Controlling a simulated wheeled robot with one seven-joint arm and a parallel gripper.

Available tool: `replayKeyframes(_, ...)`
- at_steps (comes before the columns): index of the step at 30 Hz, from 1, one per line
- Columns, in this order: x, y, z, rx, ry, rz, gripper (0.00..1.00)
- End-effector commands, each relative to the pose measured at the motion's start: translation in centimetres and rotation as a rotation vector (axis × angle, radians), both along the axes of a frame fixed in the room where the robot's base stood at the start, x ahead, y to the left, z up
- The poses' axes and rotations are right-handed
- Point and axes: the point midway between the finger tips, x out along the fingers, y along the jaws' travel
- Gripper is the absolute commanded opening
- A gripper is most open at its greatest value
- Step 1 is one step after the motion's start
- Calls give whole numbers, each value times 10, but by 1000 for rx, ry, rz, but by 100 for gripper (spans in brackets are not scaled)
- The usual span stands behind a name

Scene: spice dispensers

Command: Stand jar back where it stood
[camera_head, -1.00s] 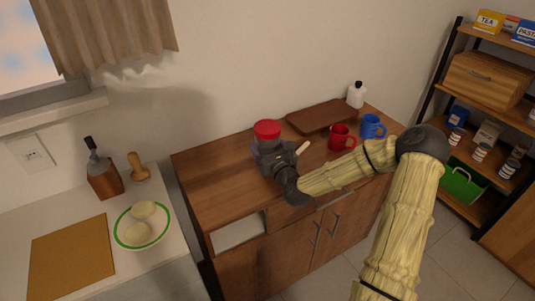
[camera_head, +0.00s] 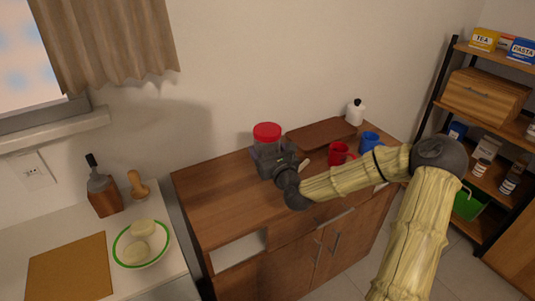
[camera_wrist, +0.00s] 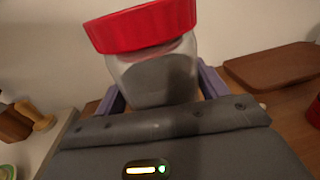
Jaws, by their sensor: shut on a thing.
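The jar (camera_head: 267,134) is clear with a red lid and dark contents. It is over the wooden cabinet top (camera_head: 205,205), towards the wall. My gripper (camera_head: 265,152) is shut on the jar, with a finger on each side of its body in the wrist view (camera_wrist: 160,90). In the wrist view the jar (camera_wrist: 155,75) looks tilted against the picture. The jar's base is hidden behind my gripper, so I cannot tell whether it touches the cabinet top.
A brown board (camera_head: 320,134) lies right of the jar. A red mug (camera_head: 338,154), a blue mug (camera_head: 368,141) and a white bottle (camera_head: 355,112) stand farther right. The cabinet top's left part is bare. A counter with a plate (camera_head: 122,250) is at left.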

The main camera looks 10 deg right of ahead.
Motion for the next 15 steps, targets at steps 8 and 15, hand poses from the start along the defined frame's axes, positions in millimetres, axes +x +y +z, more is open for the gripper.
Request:
replayKeyframes(8, 1, 15, 3, 9, 0, -23, 32)
replayKeyframes(15, 1, 25, 9, 11, 1, -102, 32)
